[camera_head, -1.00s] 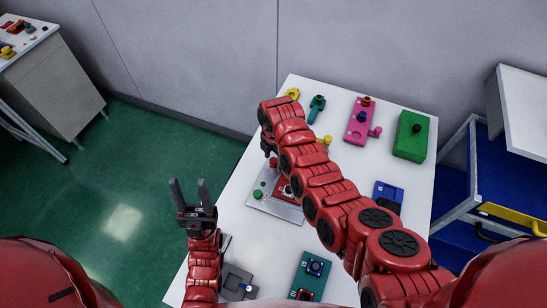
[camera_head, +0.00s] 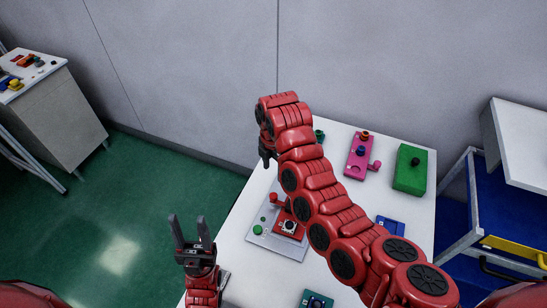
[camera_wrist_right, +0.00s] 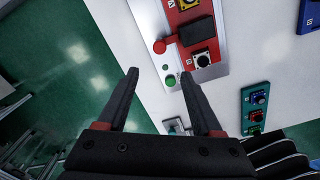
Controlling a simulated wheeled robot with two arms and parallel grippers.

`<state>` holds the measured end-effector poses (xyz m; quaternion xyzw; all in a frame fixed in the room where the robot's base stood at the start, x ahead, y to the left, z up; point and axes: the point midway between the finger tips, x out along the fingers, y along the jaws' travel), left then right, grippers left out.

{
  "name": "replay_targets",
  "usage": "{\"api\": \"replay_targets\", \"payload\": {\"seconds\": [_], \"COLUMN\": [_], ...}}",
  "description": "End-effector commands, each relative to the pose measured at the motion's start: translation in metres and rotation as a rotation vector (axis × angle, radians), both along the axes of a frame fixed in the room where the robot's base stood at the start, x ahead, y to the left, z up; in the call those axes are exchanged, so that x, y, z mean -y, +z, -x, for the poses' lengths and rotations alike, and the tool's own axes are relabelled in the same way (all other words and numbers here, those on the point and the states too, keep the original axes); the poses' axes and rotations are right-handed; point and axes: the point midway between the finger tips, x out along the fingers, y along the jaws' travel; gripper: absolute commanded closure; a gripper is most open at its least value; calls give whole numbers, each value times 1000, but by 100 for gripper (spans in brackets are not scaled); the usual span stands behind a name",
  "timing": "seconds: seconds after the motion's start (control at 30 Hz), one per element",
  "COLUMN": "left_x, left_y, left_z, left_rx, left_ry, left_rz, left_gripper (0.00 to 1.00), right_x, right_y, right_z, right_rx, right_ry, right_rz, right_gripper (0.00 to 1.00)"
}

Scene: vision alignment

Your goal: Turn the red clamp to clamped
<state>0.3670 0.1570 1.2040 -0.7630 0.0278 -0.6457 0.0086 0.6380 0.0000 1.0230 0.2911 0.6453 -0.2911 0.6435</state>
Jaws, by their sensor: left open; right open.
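The red clamp (camera_head: 288,224) is a red block with a dark part, mounted on a grey metal plate (camera_head: 262,237) on the white table. A red knob (camera_head: 273,198) on a short arm sticks out at its left side. In the right wrist view the red clamp (camera_wrist_right: 186,18) is at the top, with its red knob (camera_wrist_right: 158,46) just beyond the fingertips. My right gripper (camera_wrist_right: 158,74) is open and empty, apart from the knob. In the head view it (camera_head: 266,160) hangs above and behind the plate, partly hidden by its arm. My left gripper (camera_head: 192,232) is open and empty at the table's left edge.
A green button (camera_wrist_right: 170,80) sits on the plate beside the clamp. A pink block (camera_head: 358,155), a green box (camera_head: 410,170) and a blue block (camera_head: 390,225) stand to the right. A teal block (camera_head: 316,299) is at the front. My right arm covers the table's middle.

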Motion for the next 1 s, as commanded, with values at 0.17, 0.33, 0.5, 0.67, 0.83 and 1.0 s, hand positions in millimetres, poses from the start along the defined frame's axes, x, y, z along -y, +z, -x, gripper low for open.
{"api": "replay_targets", "payload": {"seconds": [0.17,0.33,0.5,0.67,0.83,1.0], "left_x": [0,0,0,0,0,0], "left_y": [1,1,1,1,1,1], "left_z": [0,0,0,0,0,0], "left_rx": [0,0,0,0,0,0], "left_ry": [0,0,0,0,0,0], "left_rz": [0,0,0,0,0,0], "left_gripper": [50,50,50,50,50,50], "right_x": [2,1,0,0,0,0], "right_y": [25,33,35,34,35,35], "right_z": [-2,0,0,0,0,0], "right_rx": [5,1,1,1,1,1], "right_ry": [-2,-1,-1,-1,-1,0], "right_rz": [1,2,2,2,2,2], "right_gripper": [33,33,33,33,33,33]}}
